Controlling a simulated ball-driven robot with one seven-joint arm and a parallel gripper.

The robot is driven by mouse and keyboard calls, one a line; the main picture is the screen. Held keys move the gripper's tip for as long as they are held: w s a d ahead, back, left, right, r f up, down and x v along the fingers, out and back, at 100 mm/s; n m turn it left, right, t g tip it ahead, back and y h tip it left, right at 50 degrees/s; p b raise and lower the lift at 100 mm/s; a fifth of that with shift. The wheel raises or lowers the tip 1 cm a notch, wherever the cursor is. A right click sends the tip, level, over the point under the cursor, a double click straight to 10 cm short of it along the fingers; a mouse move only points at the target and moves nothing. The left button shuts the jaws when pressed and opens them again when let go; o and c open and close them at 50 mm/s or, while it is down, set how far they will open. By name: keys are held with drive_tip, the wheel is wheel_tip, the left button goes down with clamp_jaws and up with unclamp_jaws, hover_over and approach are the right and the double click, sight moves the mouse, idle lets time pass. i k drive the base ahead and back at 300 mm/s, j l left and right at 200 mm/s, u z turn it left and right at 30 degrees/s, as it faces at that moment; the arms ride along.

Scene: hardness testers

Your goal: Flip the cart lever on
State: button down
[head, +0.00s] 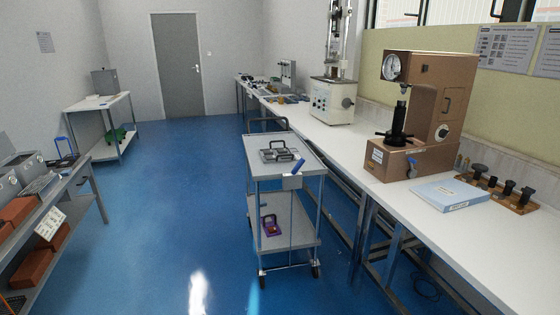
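The grey cart (262,171) stands on the floor near the middle of the head view, alongside the long bench. A small lever with a blue handle (298,166) sits at the cart's near right top corner, above a pale plate (292,182). The handle slants up to the right. I cannot tell from this whether it is on or off. My gripper is not in view.
A grey tray with handles (280,155) lies on the cart top, and a purple item (270,225) on its lower shelf. A brown hardness tester (440,90) stands on the white bench (395,190). A shelf unit (70,185) is at left. Blue floor (175,200) is clear.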

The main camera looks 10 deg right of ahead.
sight(299, 166)
drive_tip(key=i, duration=2.45)
drive_tip(key=z, duration=0.4)
